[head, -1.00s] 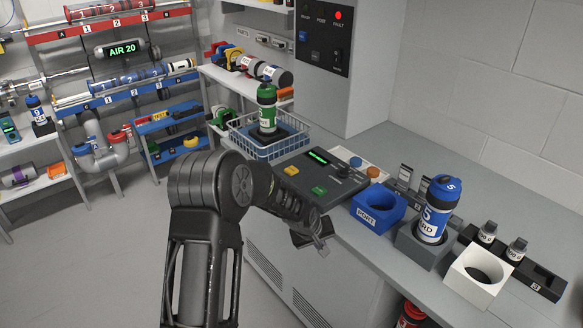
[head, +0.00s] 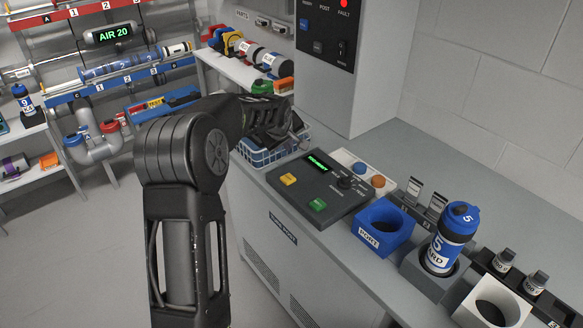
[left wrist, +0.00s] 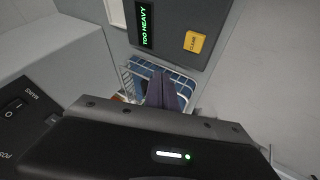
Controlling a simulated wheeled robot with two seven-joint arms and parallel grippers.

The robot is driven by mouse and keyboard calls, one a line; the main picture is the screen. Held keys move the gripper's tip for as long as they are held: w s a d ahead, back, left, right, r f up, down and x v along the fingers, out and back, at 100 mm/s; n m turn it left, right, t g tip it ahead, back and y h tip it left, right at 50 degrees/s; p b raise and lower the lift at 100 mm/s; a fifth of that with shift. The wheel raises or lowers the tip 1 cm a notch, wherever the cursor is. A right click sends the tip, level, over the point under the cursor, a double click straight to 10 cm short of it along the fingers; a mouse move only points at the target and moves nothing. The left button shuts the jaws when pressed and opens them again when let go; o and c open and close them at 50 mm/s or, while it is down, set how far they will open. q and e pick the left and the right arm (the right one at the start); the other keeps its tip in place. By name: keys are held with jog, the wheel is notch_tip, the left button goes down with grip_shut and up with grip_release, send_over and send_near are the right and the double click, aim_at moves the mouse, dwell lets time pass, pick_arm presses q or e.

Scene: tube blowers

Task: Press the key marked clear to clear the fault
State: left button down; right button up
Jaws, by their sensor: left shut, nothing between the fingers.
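The dark control panel (head: 338,196) lies on the counter with a yellow key (head: 288,180), a green key (head: 318,204) and a lit green display (head: 318,163). In the left wrist view the yellow key (left wrist: 195,42) reads CLEAR and the display (left wrist: 147,24) reads TOO HEAVY. My left gripper (head: 297,134) is shut and empty, above the wire basket and beyond the panel's far edge, apart from the yellow key. In the left wrist view its fingers (left wrist: 167,90) point at the basket. My right gripper is not in view.
The blue wire basket (head: 262,156) stands beyond the panel; my gripper hides its contents. A blue PORT holder (head: 382,228), a blue-capped carrier (head: 450,238) and a white holder (head: 492,308) stand on the right. A red fault light (head: 344,4) glows on the wall cabinet.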

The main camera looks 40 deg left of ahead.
pick_arm(q)
jog(key=shift+s, duration=0.1)
jog(key=shift+f, duration=0.15)
jog(key=b, duration=0.5)
send_over(288, 179)
notch_tip(288, 179, down, 8)
jog(key=shift+r, duration=0.25)
jog(key=shift+f+b, duration=0.35)
jog(key=shift+f, duration=0.15)
jog(key=shift+f, duration=0.1)
dwell(1.4)
jog(key=shift+f+b, duration=0.3)
jog(key=shift+b, duration=0.25)
jog(key=shift+f+b, duration=0.45)
jog(key=shift+b, duration=0.05)
dwell(0.4)
jog(key=shift+r, duration=0.15)
dwell(0.3)
jog(key=shift+r+p, duration=0.35)
jog(key=shift+r, duration=0.35)
